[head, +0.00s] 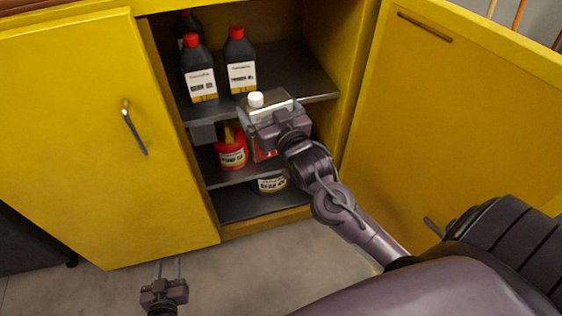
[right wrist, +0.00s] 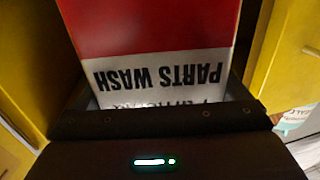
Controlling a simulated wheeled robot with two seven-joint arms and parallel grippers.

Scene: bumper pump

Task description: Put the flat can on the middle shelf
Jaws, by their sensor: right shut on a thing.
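The flat can (head: 262,152) has a grey metal top with a white cap and a red and white front. It is upright at the cabinet opening, overlapping the middle shelf (head: 222,178) in the head view. I cannot tell whether its base touches the shelf. My right gripper (head: 272,118) is shut on the can from the front right. The right wrist view shows the can's "PARTS WASH" label (right wrist: 160,75) close up between the fingers. My left gripper (head: 169,272) is low at the bottom left, open and empty, away from the cabinet.
A red can (head: 232,155) stands on the middle shelf, left of the flat can. Black bottles with red caps (head: 200,75) stand on the upper shelf (head: 290,75). A tin (head: 271,184) is on the bottom level. Yellow doors (head: 80,130) stand on both sides.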

